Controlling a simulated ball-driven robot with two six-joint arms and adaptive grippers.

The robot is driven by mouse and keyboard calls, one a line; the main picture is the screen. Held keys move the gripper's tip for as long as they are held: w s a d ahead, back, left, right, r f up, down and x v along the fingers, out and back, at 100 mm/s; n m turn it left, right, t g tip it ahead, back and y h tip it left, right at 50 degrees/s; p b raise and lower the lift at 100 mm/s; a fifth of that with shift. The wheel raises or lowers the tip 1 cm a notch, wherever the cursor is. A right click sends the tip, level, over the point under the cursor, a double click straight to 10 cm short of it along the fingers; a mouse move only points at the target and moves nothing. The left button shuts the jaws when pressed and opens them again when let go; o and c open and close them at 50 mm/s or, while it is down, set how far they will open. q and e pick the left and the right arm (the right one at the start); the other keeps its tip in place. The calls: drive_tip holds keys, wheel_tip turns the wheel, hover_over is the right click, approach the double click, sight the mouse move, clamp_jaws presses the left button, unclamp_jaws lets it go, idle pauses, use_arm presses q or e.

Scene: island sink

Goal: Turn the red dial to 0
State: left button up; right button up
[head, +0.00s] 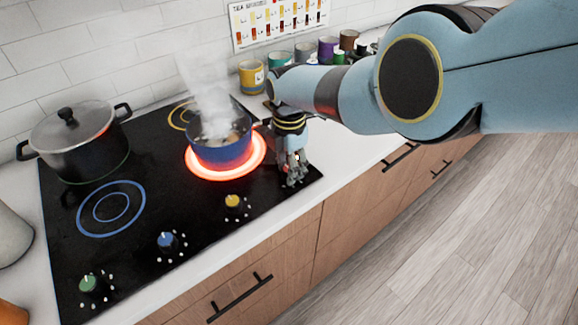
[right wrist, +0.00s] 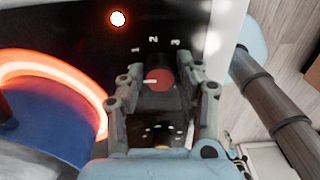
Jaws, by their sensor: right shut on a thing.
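The red dial (right wrist: 160,79) is between the two fingers of my right gripper (right wrist: 158,98) in the right wrist view. The gripper is shut on it. A white pointer mark on the dial lies toward the left of that view. The printed numbers 1, 2 and 3 show above the dial; I cannot see a 0. In the head view my right gripper (head: 293,170) is at the right front corner of the black cooktop (head: 150,210) and hides the dial. My left gripper is not in view.
A blue pot (head: 222,153) steams on a glowing red burner (head: 202,172), close to my right gripper. A lidded pot (head: 80,140) stands at the left. Yellow (head: 232,201), blue (head: 166,240) and green (head: 88,283) dials line the front. Several mugs stand at the back.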

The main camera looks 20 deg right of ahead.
drive_tip(key=o, duration=1.1)
drive_tip(key=shift+o, duration=0.2)
drive_tip(key=shift+r, duration=0.2)
wheel_tip(320, 180, up, 12)
drive_tip(key=shift+f, duration=0.15)
